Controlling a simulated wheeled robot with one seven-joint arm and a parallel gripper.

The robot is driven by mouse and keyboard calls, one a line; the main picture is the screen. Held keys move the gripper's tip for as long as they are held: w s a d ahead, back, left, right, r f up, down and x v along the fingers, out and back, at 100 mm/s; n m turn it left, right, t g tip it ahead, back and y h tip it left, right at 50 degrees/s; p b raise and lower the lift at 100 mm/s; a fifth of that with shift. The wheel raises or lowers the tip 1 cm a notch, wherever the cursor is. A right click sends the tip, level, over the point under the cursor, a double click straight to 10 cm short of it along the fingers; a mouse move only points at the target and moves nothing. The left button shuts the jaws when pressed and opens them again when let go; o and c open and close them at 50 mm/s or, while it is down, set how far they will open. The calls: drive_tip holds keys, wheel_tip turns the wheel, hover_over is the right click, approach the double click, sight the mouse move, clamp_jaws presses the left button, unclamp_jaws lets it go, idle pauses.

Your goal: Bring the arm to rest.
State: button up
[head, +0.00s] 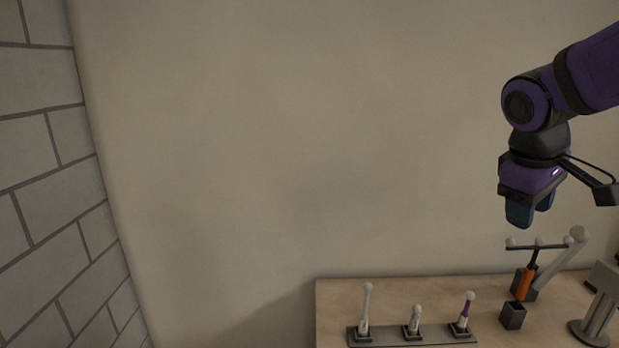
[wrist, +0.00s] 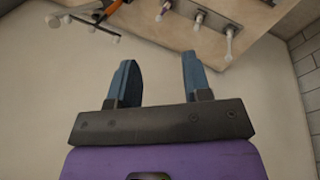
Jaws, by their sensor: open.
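My gripper (head: 529,213) is at the right of the head view, hanging from my purple arm with its blue fingers pointing down. It is above the far part of the table and apart from everything on it. In the wrist view my gripper (wrist: 158,80) has its two blue fingers spread wide with nothing between them.
The wooden table (head: 340,293) holds a dark rack (head: 390,337) with several upright pegs. To its right stand a dark block (head: 513,315), an orange-handled piece (head: 525,283) under a ball-tipped crossbar (head: 538,246), and a grey stand (head: 598,310). Plain wall lies behind; bricks are at left.

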drive_tip(key=s+a+r+m+t+y, duration=0.1)
drive_tip(key=s+a+m+t+y, duration=0.2)
drive_tip(key=s, duration=1)
drive_tip(key=shift+s+a+r+m, duration=0.25)
drive_tip(key=shift+a+m, duration=0.3)
drive_tip(key=shift+m, duration=0.45)
drive_tip(key=shift+o, duration=0.2)
idle(1.2)
